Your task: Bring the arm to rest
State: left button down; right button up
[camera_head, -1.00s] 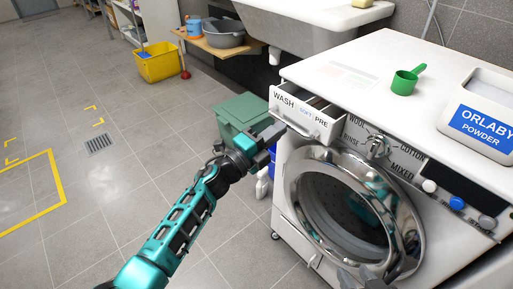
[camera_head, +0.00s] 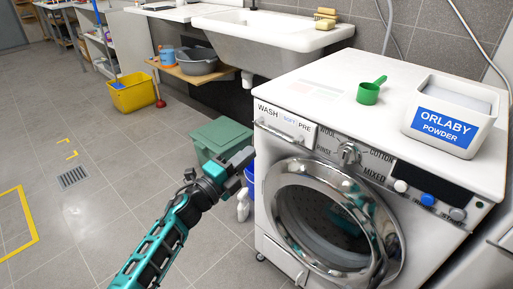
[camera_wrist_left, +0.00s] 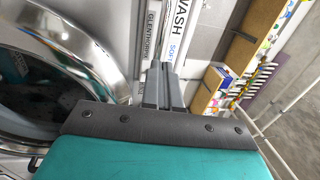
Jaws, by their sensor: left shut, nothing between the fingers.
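My left gripper (camera_head: 243,158) is shut and empty, held in the air at the front left of the white washing machine (camera_head: 330,95). Its arm comes up from the bottom left. In the left wrist view the two grey fingers (camera_wrist_left: 160,88) are together, with the machine's front behind them. The detergent drawer (camera_head: 285,124), marked WASH, SOFT and PRE, is closed just above and right of the gripper. The round chrome-rimmed door (camera_head: 335,215) is to the right of the arm. My right gripper is not in view.
A green measuring scoop (camera_head: 369,92) and a tub of Orlaby powder (camera_head: 450,115) stand on the machine. A green bin (camera_head: 222,138) and a white bottle (camera_head: 243,205) are near the gripper. A sink (camera_head: 270,40) is behind. The floor at left is largely clear.

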pick_arm(q)
jog(key=s+a+f+n+y, duration=0.4)
jog(key=s+n, duration=0.3)
jog(key=n, duration=0.1)
jog(key=s+a+f+n+y, duration=0.4)
jog(key=s+a+n+y, duration=0.1)
jog(key=s+n, duration=0.2)
jog(key=s+d+f+n+g+p, duration=0.15)
jog(key=s+f+n+g, duration=0.35)
jog(key=s+n, duration=0.5)
jog(key=s+a+r+m+y+p, duration=0.1)
jog(key=s+a+r+m+p, duration=0.1)
jog(key=r+p, duration=0.8)
jog(key=s+a+p, duration=0.1)
jog(key=p, duration=0.3)
jog(key=shift+r+p, duration=0.3)
jog(key=shift+p, duration=0.05)
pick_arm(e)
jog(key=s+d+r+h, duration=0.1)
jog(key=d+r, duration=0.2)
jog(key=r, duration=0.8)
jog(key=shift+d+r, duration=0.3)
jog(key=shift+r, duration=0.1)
